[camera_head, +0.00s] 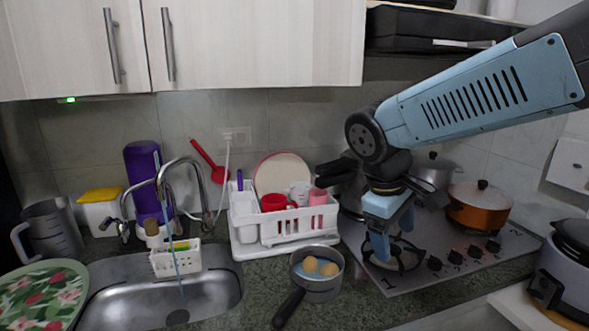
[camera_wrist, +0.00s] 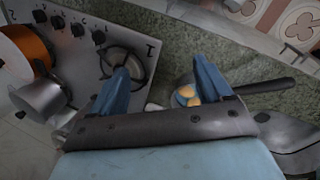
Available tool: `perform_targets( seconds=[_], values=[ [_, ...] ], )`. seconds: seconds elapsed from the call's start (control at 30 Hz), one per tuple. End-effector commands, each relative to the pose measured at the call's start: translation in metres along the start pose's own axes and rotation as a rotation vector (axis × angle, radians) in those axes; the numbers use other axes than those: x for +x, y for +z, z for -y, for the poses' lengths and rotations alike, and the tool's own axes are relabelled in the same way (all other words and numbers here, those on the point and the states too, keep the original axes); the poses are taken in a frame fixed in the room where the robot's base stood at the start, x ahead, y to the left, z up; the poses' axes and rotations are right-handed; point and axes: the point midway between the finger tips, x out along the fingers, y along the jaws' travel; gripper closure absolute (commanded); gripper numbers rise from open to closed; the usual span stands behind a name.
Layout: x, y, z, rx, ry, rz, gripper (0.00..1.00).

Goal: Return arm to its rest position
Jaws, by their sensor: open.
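My blue arm reaches in from the upper right in the head view, with its gripper (camera_head: 391,238) pointing down over the left part of the stove (camera_head: 400,279). The gripper's two blue fingers are apart, and the wrist view shows nothing held between them (camera_wrist: 163,72). In the wrist view, a burner (camera_wrist: 124,62) lies beyond the left finger. A small saucepan (camera_head: 318,285) with round tan items in it sits on the counter left of the gripper. The right finger partly hides this saucepan in the wrist view (camera_wrist: 180,78).
A white dish rack (camera_head: 283,241) with dishes stands left of the arm. An orange pot (camera_head: 479,208) and a grey pot (camera_head: 433,172) stand at the stove's back. A cooker (camera_head: 570,265) is at far right. The sink (camera_head: 215,284) is at lower left. Cabinets (camera_head: 230,45) hang above.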

Motion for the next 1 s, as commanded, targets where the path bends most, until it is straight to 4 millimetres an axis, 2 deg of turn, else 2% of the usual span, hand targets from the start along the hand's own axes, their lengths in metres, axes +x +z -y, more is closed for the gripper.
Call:
perform_targets(
  seconds=[0.03,0.2,0.5,0.7,1.0],
  values=[
    [-0.003,0.011,-0.005,0.08,-0.017,-0.042,0.21],
    [-0.013,0.038,-0.011,0.331,-0.069,-0.179,0.21],
    [-0.03,0.071,-0.016,0.694,-0.113,-0.391,0.21],
    [-0.034,0.078,-0.017,0.778,-0.119,-0.443,0.21],
    [-0.034,0.078,-0.017,0.78,-0.12,-0.445,0.21]
  ],
)
